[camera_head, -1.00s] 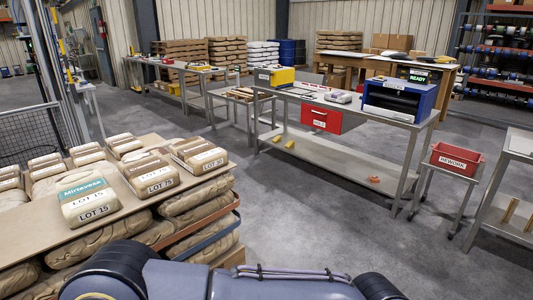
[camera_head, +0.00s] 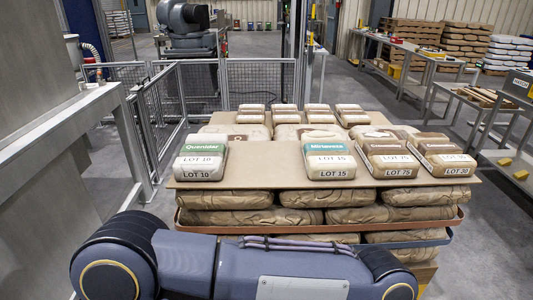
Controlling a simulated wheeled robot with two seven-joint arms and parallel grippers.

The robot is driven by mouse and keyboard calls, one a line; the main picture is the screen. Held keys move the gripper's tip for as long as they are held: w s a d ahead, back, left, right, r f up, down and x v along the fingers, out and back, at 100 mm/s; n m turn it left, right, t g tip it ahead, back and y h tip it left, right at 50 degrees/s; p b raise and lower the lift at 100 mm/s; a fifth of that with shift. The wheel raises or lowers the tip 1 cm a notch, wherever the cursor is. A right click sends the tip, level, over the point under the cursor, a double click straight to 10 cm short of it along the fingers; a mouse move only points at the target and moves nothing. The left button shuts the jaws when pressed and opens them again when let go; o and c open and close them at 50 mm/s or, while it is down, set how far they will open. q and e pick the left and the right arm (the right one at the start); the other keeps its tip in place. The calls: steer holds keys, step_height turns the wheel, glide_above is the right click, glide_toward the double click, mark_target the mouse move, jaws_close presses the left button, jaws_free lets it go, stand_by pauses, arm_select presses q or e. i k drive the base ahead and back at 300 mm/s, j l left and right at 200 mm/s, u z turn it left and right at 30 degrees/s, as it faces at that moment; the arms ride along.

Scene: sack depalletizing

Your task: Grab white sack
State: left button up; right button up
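Several small labelled sacks stand on a cardboard sheet (camera_head: 262,178) on top of a pallet stack. In the front row are a green-topped sack marked LOT 10 (camera_head: 201,162), a teal-topped sack marked LOT 15 (camera_head: 330,162), and two brown-topped sacks marked LOT 75 (camera_head: 390,165) and LOT 30 (camera_head: 445,163). All have white label bands over tan bodies; no front-row sack is plain white. Behind them are smaller pale-topped sacks (camera_head: 318,114). A stack of white sacks (camera_head: 508,52) stands far off at the right. Neither gripper is in view; only my arm links show at the bottom.
Large brown sacks (camera_head: 228,199) lie under the sheet, with an orange-brown rail (camera_head: 330,228) along the front. Wire fencing (camera_head: 190,90) stands behind and left. A grey structure (camera_head: 60,140) is close on the left. Workbenches (camera_head: 410,55) and open floor lie to the right.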

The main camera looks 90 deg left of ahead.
mark_target(202, 158)
steer(key=u, duration=3.4)
steer(key=i+l+u, duration=1)
steer(key=i, duration=0.2)
steer(key=i+l+u, duration=0.1)
steer(key=i+l, duration=0.15)
steer(key=i, duration=0.1)
